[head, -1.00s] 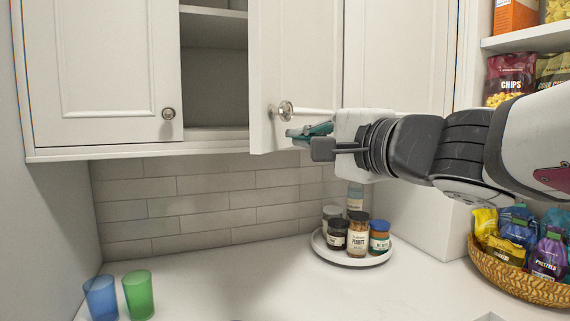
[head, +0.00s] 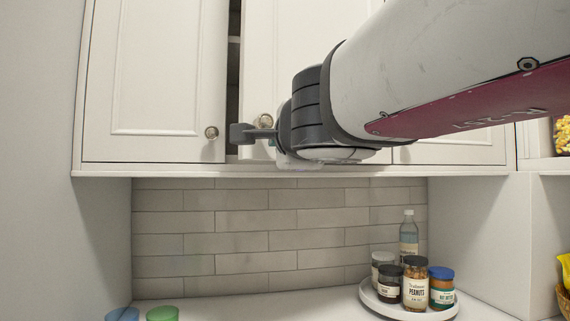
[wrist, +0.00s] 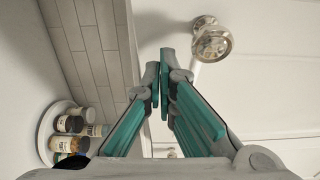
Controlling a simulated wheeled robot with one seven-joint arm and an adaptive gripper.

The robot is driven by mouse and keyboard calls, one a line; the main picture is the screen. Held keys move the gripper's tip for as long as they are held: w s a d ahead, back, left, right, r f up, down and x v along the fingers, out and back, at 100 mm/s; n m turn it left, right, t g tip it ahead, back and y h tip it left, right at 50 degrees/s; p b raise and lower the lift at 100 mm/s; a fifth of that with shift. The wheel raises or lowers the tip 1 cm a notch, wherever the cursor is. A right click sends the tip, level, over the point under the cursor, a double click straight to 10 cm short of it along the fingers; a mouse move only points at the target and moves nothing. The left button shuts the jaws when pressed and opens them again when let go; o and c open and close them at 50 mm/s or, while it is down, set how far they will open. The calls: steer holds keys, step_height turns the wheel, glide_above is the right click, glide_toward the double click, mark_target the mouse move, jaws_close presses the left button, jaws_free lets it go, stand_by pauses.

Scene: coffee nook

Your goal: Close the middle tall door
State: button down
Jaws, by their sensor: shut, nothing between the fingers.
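The middle tall door (head: 283,50) is a white panelled cabinet door with a round metal knob (head: 265,121). It stands slightly ajar; a narrow dark gap shows between it and the left door (head: 165,70). My gripper (head: 243,133) is at the door's lower left, just below and left of the knob, with my arm covering much of the door's right side. In the wrist view my gripper's teal fingers (wrist: 163,82) are shut and empty, and the knob (wrist: 211,42) is beside their tips, not between them. Whether the fingers touch the door I cannot tell.
Below is a white counter with a round tray (head: 368,301) of several jars and a bottle (head: 409,235) at the right. A blue cup (head: 122,314) and a green cup (head: 162,313) stand at the lower left. The tiled wall (head: 240,240) is clear.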

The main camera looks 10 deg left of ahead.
steer(key=shift+w+a+f, duration=0.15)
steer(key=shift+w+a, duration=0.45)
steer(key=shift+a, duration=0.25)
steer(key=w+a, duration=0.6)
steer(key=w, duration=0.5)
steer(key=shift+a, duration=0.35)
steer(key=shift+s, duration=0.1)
